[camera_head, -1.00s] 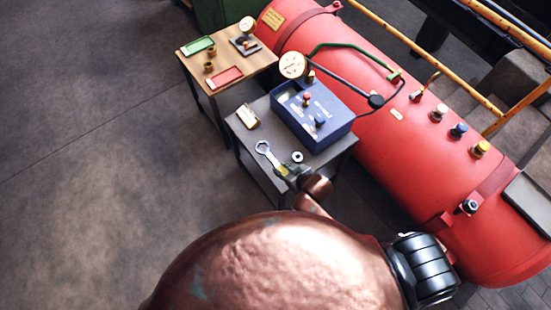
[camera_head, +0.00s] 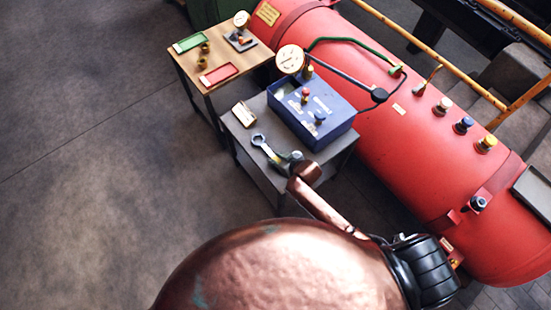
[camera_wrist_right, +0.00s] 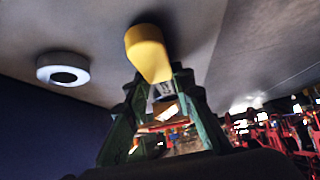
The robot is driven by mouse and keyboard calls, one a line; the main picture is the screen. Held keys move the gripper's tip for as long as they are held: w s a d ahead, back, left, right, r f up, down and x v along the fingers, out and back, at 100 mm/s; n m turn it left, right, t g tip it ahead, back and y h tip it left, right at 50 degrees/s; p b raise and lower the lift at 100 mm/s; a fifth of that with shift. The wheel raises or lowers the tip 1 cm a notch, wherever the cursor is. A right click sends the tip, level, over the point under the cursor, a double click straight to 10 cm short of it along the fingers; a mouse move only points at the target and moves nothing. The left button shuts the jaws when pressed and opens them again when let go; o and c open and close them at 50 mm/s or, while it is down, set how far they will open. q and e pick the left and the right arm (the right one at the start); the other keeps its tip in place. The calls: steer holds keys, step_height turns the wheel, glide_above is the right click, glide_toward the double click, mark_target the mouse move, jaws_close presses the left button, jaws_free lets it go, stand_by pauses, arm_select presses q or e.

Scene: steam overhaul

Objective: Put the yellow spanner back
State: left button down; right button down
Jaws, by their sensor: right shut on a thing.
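The spanner (camera_head: 259,141) has a pale metal ring head and a yellow part on its handle. It is at the front of the grey table, its head pointing up and left. My right gripper (camera_head: 287,160) is at the handle end and shut on it; the arm hides part of the handle. In the right wrist view, the yellow end (camera_wrist_right: 147,48) sticks out from between the green-grey fingers of my right gripper (camera_wrist_right: 160,82). I cannot tell whether the spanner touches the tabletop. My left gripper is not in view.
A white ring (camera_wrist_right: 62,68) lies near the gripper. A wooden table (camera_head: 190,62) holds green and red trays. A red boiler (camera_head: 420,160) stands right.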

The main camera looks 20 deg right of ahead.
steer(key=shift+w, duration=0.15)
steer(key=shift+f, duration=0.2)
steer(key=c, duration=1.7)
jaws_free()
steer(key=shift+o, duration=0.2)
steer(key=shift+r, duration=0.1)
steer(key=p+v, duration=0.3)
steer(key=v, duration=0.9)
steer(key=shift+p, duration=0.4)
steer(key=shift+s, duration=0.25)
